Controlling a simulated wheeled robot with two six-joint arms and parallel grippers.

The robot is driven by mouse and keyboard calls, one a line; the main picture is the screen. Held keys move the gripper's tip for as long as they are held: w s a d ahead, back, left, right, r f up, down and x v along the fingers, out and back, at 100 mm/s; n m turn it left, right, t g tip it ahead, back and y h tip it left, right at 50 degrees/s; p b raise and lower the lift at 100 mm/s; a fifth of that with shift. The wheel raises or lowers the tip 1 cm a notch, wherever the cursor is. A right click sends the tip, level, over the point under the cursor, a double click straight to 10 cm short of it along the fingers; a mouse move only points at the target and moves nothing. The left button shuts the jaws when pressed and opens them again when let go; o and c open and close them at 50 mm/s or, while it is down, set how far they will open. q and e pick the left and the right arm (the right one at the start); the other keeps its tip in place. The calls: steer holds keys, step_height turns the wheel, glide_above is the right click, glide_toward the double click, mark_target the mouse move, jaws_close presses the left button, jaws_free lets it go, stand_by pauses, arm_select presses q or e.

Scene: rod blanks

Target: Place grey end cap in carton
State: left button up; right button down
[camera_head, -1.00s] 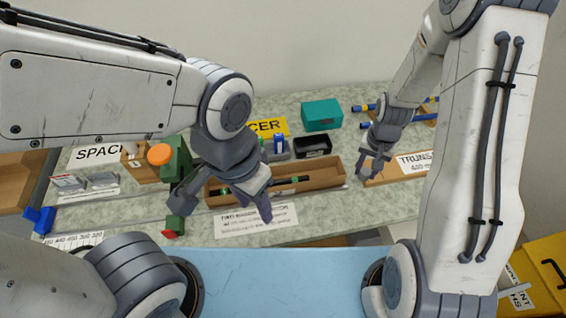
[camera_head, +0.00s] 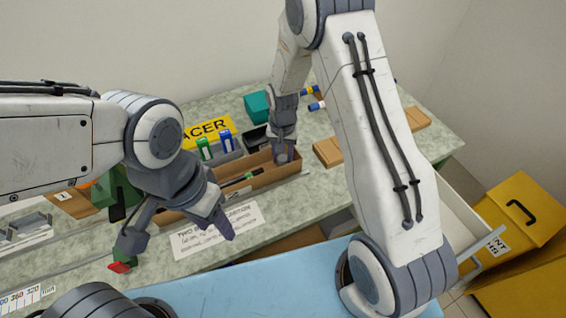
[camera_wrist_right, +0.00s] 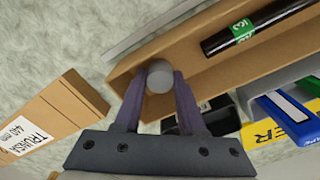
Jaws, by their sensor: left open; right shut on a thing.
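The carton is a long, open brown box (camera_head: 272,178) on the bench, also in the right wrist view (camera_wrist_right: 192,38). A black rod with a green band (camera_wrist_right: 240,32) lies in it. My right gripper (camera_head: 284,155) is at the carton's right end, fingers pointing down. In the right wrist view it is shut on the round grey end cap (camera_wrist_right: 160,78), which shows between the fingertips within the end of the carton. I cannot tell whether the cap touches the floor. The fingers hide the cap in the head view. My left gripper (camera_head: 180,238) is open and empty, in front of the carton's left part.
Behind the carton are a bin with green and blue items (camera_head: 217,150), a black bin (camera_head: 256,138) and a teal box (camera_head: 257,105). A brown labelled block (camera_wrist_right: 45,120) lies beside the carton's right end. A yellow box (camera_head: 510,225) stands at far right.

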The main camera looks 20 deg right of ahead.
steer(key=shift+f, duration=0.6)
steer(key=shift+f, duration=0.25)
steer(key=c, duration=0.5)
jaws_free()
steer(key=shift+r, duration=0.1)
